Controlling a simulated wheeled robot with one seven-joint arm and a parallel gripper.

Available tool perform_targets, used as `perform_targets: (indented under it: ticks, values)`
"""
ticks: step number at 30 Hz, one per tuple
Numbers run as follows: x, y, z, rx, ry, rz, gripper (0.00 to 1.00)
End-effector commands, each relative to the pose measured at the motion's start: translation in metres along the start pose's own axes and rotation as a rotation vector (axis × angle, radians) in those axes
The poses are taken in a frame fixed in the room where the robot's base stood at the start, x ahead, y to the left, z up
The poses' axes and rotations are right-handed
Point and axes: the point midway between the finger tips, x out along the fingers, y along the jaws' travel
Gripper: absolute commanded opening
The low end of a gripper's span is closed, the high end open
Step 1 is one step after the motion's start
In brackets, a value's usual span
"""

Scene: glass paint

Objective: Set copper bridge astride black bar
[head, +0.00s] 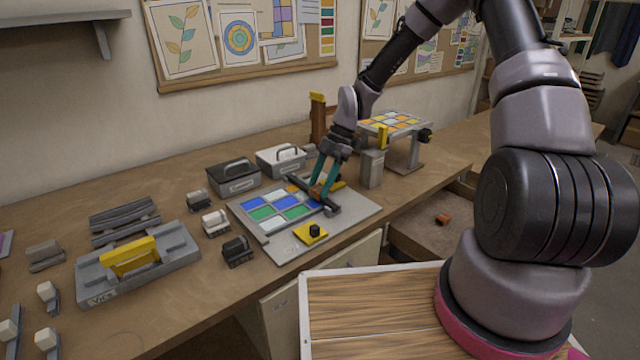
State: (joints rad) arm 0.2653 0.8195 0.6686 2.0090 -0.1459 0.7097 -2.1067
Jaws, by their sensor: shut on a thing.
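My gripper (321,190), with teal fingers, points down over the right part of the glass panel. It is shut on a small copper-brown piece, the copper bridge (316,192), partly hidden by the fingers. The black bar (329,207) lies slantwise along the right edge of the coloured glass panel (275,211). The bridge is at the bar's middle. From this view I cannot tell whether it touches the bar or sits astride it.
The panel lies on a grey board (357,207) with a yellow block and black knob (311,233) in front. A black box (233,177) and a white box (281,160) stand behind. A raised glass stand (394,123) is at right. An open drawer holds a small orange-brown piece (443,219).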

Motion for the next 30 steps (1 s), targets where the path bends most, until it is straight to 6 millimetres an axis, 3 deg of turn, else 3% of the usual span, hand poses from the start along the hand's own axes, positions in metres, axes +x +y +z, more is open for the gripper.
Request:
perform_targets:
  ticks: [30]
  values:
    - [-0.0096, -0.0003, -0.0054, 0.000, 0.001, 0.001, 0.00]
